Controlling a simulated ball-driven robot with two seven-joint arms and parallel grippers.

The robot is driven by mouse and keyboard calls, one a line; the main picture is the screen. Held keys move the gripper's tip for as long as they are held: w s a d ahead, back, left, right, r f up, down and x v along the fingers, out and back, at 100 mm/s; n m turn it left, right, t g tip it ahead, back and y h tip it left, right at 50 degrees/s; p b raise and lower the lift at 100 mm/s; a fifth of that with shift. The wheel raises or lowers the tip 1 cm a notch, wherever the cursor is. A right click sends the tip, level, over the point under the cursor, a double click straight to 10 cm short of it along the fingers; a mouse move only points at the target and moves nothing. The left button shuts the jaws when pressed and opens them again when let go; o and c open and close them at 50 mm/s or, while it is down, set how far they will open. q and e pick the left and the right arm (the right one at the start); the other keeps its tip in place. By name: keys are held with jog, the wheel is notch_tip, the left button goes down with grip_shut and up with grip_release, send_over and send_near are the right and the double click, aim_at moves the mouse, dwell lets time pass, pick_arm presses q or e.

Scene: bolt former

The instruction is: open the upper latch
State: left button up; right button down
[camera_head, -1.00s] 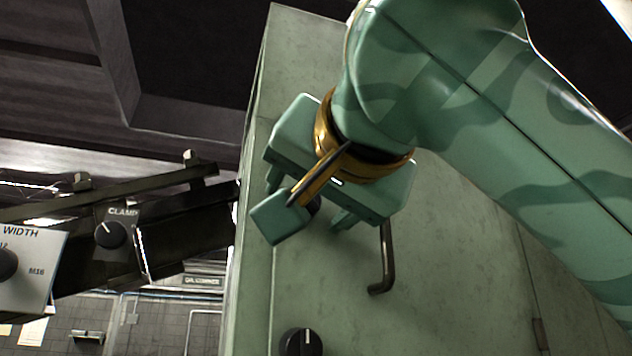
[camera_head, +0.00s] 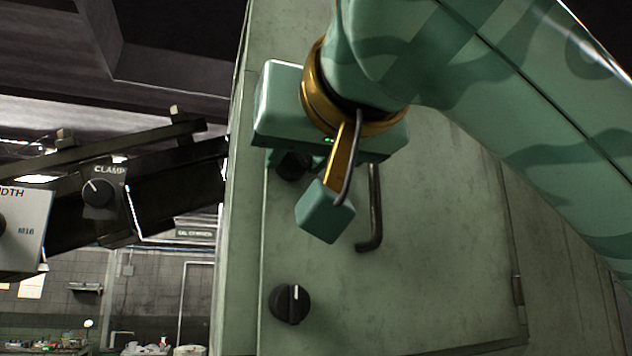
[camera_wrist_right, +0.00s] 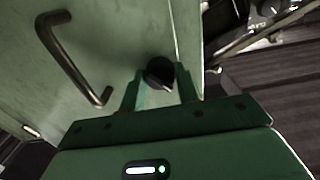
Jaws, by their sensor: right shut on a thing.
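The upper latch (camera_head: 292,166) is a round black knob on the pale green cabinet door (camera_head: 430,250). My right gripper (camera_wrist_right: 160,78) is shut on it, one finger on either side, as the right wrist view shows the latch (camera_wrist_right: 158,70) between the fingertips. In the head view the green gripper body covers the latch's top, and its pointer mark cannot be seen. The lower latch (camera_head: 290,303), a similar black knob with an upright white mark, sits below on the same door. My left gripper is not in view.
A bent dark door handle (camera_head: 375,215) is right of the upper latch and close to my right gripper; it also shows in the wrist view (camera_wrist_right: 75,60). A hinge (camera_head: 518,290) is at the door's right edge. The CLAMP dial (camera_head: 98,192) stands left of the cabinet.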

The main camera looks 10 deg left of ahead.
jog(key=m+b, duration=0.2)
jog(key=b, duration=0.1)
jog(key=shift+f+m, duration=0.15)
jog(key=shift+m, duration=0.25)
jog(key=m+b, duration=0.3)
jog(key=shift+m+b, duration=0.7)
jog(key=shift+m, duration=0.2)
jog(key=shift+r, duration=0.2)
jog(key=c, duration=0.8)
grip_release()
jog(key=shift+c, duration=0.2)
